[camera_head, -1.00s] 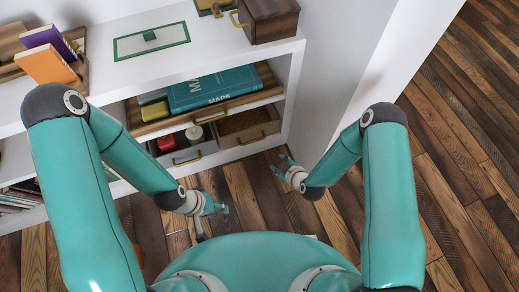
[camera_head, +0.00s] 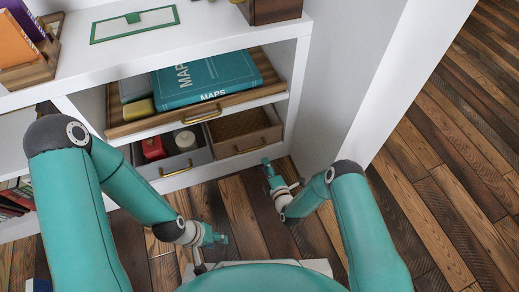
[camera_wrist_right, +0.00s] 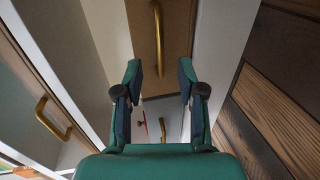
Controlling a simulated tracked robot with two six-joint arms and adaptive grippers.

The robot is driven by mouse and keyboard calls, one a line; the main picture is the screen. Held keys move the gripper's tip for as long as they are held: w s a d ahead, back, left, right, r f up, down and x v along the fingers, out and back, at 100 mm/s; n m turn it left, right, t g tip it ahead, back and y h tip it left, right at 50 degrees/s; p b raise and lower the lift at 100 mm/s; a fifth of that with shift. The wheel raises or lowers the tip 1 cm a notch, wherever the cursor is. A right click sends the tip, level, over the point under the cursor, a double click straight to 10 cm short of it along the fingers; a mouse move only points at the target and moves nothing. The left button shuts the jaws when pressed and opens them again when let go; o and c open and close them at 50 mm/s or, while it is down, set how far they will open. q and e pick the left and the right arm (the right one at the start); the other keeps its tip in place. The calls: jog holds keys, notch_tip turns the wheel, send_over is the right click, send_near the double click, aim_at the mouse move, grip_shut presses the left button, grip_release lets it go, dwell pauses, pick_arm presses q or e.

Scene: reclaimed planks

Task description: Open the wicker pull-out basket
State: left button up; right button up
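The wicker basket (camera_head: 238,123) has a brown wooden front and a brass handle (camera_head: 250,146). It sits in the lower right compartment of the white shelf, its front about level with the grey drawer beside it. In the right wrist view, its brass handle (camera_wrist_right: 158,38) runs upright ahead of the fingers. My right gripper (camera_head: 268,166) is in front of the basket, low and right of its handle. In the right wrist view its fingers (camera_wrist_right: 160,72) are apart, with nothing between them. My left gripper (camera_head: 218,239) hangs over the floor, away from the shelf; its finger opening is unclear.
A grey drawer (camera_head: 197,161) with a red item and a white-topped item stands left of the basket. Above is a wooden tray (camera_head: 270,82) with a teal MAPS book (camera_head: 205,80). A white wall (camera_head: 340,75) rises close on the right. Wooden floor (camera_head: 430,180) is clear.

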aim_at(257, 147)
jog(key=shift+b+x, duration=2.5)
jog(key=shift+x, duration=3.35)
grip_shut()
